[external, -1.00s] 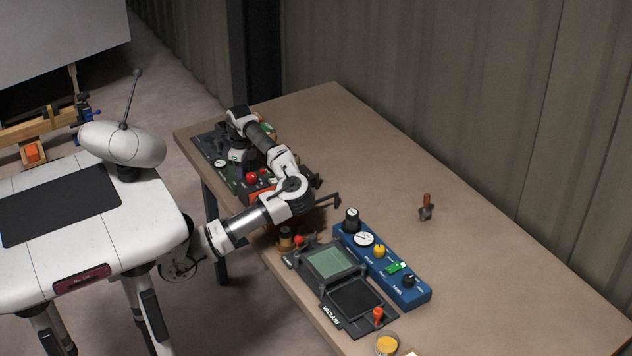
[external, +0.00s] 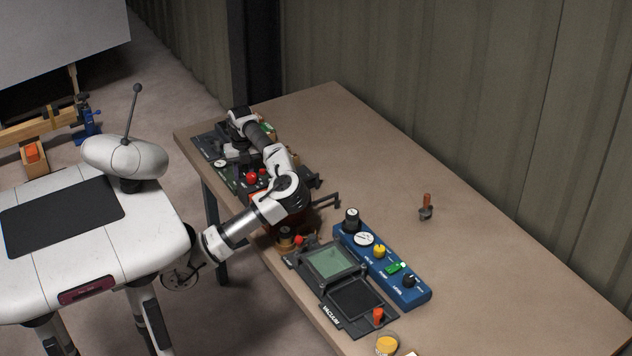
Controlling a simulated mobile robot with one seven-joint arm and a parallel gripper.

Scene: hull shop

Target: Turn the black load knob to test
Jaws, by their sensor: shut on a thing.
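My arm reaches over the far left end of the table and bends down to a dark panel (external: 208,146) with a white gauge and red knobs. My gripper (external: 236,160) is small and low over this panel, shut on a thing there. The black load knob is not clearly visible; it seems to be between the jaws, hidden by the gripper and wrist. Its setting and the panel's labels cannot be read.
A blue box (external: 388,268) with a gauge and black and yellow knobs stands nearer, beside a dark unit with a green screen (external: 332,260). A small brown-handled tool (external: 426,206) stands towards the wall. The table's right half is mostly clear.

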